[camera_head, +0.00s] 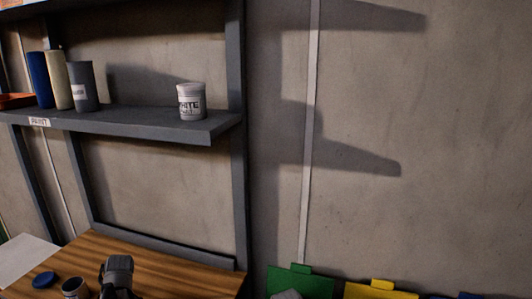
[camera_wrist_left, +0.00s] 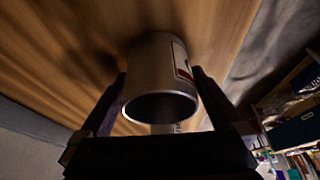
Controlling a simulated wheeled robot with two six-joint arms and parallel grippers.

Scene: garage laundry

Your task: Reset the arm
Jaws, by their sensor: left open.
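My left gripper (camera_wrist_left: 160,88) is open in the left wrist view, with one finger on each side of a grey open can (camera_wrist_left: 160,80). The can has a red and white label, and its dark open end faces the camera. I cannot tell whether the fingers touch it. In the head view, a dark grey part of my left arm (camera_head: 118,272) shows at the bottom left, over the wooden worktop (camera_head: 180,268). An open labelled can (camera_head: 74,288) stands just left of it, cut by the frame edge. My right gripper is out of view.
A blue lid (camera_head: 43,279) lies on the worktop left of the can. A grey shelf (camera_head: 140,122) above holds a white paint can (camera_head: 191,101) and several cylinders. Green (camera_head: 300,282) and yellow (camera_head: 380,290) bins stand at the bottom right. The wall area at right is clear.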

